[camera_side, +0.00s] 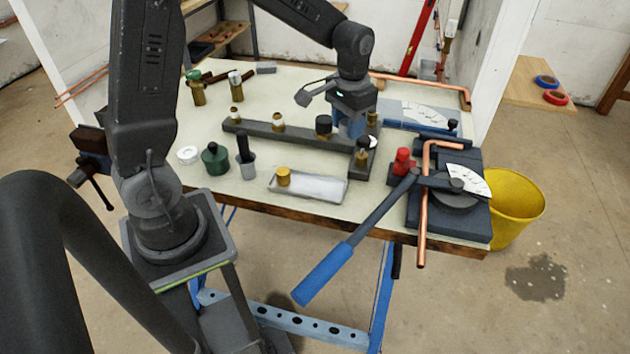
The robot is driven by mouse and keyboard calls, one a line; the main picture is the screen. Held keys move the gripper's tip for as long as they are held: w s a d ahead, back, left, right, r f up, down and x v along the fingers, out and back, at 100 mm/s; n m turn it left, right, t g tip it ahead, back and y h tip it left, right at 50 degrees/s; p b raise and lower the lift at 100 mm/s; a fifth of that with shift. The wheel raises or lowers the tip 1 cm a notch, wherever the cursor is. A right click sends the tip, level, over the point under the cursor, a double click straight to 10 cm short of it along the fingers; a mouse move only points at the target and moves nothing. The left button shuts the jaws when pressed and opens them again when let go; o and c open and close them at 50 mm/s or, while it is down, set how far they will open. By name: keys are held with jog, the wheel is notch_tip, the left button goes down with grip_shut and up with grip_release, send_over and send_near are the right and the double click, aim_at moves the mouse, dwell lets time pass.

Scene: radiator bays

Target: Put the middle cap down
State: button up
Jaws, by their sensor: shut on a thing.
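My gripper (351,128) hangs over the right part of the dark rail (300,136), its blue fingers pointing down. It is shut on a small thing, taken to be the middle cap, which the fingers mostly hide. Several fittings stand along the rail: two brass ones with pale tops (235,115) at the left, a black-topped one (323,126) just left of my gripper, and a brass one (373,118) just right of it. A dark-topped brass fitting (362,156) stands in front of my gripper. A pale tray (325,188) at the front holds a brass cap (284,176).
A red-topped valve (402,162) and a pipe bender with a long blue handle (324,275) are at the right. The table between the rail and tray is clear.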

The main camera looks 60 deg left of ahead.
jog(key=s+a+f+n, duration=0.2)
jog(key=s+f+n, duration=0.1)
jog(key=s+n, duration=0.55)
send_over(304, 185)
notch_tip(304, 185, down, 5)
jog(key=shift+r, duration=0.2)
jog(key=shift+f, duration=1.95)
jog(key=shift+f, duration=0.15)
jog(key=o, duration=0.8)
jog(key=shift+c, duration=0.2)
